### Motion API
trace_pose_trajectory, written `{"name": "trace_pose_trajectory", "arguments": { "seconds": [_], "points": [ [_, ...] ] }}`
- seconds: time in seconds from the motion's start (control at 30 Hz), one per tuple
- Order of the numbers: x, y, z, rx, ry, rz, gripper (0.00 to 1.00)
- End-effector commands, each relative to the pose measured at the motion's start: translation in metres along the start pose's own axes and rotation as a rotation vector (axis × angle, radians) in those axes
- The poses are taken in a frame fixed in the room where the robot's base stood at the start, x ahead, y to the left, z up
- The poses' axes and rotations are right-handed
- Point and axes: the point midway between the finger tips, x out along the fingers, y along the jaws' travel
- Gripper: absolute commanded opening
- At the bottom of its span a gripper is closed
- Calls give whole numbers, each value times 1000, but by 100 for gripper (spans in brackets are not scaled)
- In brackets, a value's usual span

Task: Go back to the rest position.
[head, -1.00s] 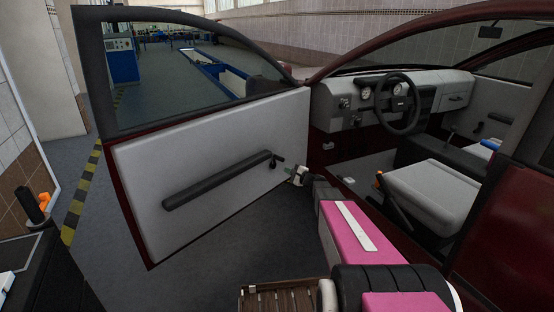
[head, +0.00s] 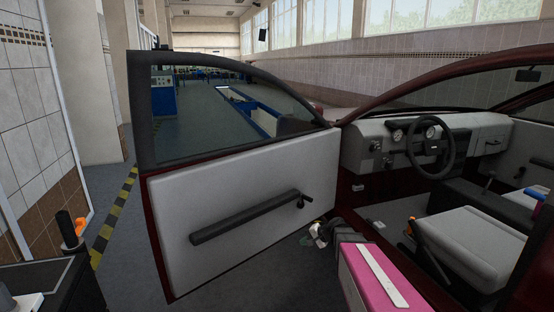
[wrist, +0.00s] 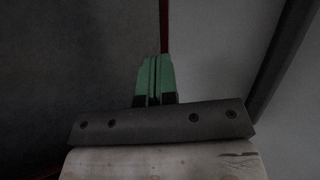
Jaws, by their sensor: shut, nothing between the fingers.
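My gripper (head: 317,235) is low in front of the open car door (head: 240,210), near the door's lower right part, in the head view. In the wrist view its two green fingers (wrist: 154,80) are together with nothing between them. My pink arm link (head: 375,280) reaches in from the lower right, beside the door opening. The wrist view also shows the pale door panel (wrist: 225,50) to the right of the fingers and dark floor to the left. Whether the gripper touches the door cannot be told.
The grey car seat (head: 470,245) and steering wheel (head: 433,145) are right of my arm. A dark cart with a screen (head: 40,280) stands at the lower left. Open floor (head: 125,250) lies between the cart and the door. A tiled wall (head: 30,130) is far left.

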Motion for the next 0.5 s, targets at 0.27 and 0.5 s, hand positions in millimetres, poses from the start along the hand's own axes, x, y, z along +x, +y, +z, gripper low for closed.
{"name": "trace_pose_trajectory", "arguments": {
  "seconds": [0.27, 0.5],
  "points": [
    [-44, 55, 89, -282, -89, 470, 0],
    [-92, 86, 124, -453, -130, 797, 0]
  ]
}}
